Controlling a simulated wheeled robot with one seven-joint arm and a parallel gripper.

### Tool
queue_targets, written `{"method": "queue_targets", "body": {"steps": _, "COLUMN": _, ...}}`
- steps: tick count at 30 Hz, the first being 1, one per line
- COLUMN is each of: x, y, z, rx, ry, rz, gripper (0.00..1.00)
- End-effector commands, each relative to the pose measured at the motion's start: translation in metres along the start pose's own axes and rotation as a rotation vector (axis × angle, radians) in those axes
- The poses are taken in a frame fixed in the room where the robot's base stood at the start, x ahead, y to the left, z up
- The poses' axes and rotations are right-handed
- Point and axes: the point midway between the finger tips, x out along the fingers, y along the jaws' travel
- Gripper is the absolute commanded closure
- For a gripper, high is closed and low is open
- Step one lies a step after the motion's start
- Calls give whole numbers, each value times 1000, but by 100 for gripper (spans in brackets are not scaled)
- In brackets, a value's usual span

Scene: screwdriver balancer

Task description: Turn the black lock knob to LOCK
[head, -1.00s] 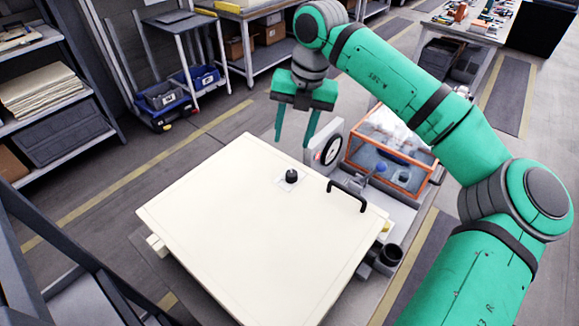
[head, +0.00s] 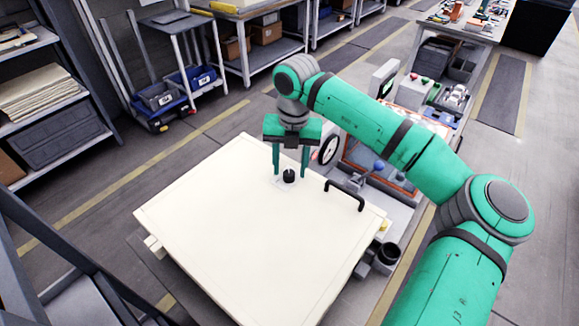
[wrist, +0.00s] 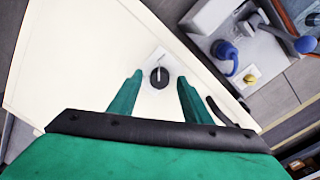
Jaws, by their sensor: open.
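The black lock knob (head: 289,175) stands on a small light plate near the far corner of the cream panel (head: 240,240). In the wrist view the knob (wrist: 159,77) is round and dark, with a pale pointer line reaching up from it; any lettering on its plate is too small to read. My gripper (head: 291,172) is open, its two green fingers pointing down at the knob. In the wrist view the fingers (wrist: 159,80) lie left and right of the knob, with gaps on both sides. I cannot tell whether their tips are level with it.
A black handle (head: 345,195) rises from the panel to the right of the knob. A dial gauge (head: 329,149) and an orange-framed box (head: 385,170) stand just behind. A dark cup (head: 390,254) is at the right edge. The panel's near part is clear.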

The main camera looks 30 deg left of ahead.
Motion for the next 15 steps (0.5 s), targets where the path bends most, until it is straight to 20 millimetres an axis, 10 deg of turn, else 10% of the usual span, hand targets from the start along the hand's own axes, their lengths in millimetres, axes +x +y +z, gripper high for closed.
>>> {"method": "queue_targets", "body": {"steps": 11, "x": 6, "y": 0, "z": 0, "rx": 0, "ry": -1, "rz": 0, "gripper": 56}}
{"method": "queue_targets", "body": {"steps": 15, "x": 6, "y": 0, "z": 0, "rx": 0, "ry": -1, "rz": 0, "gripper": 84}}
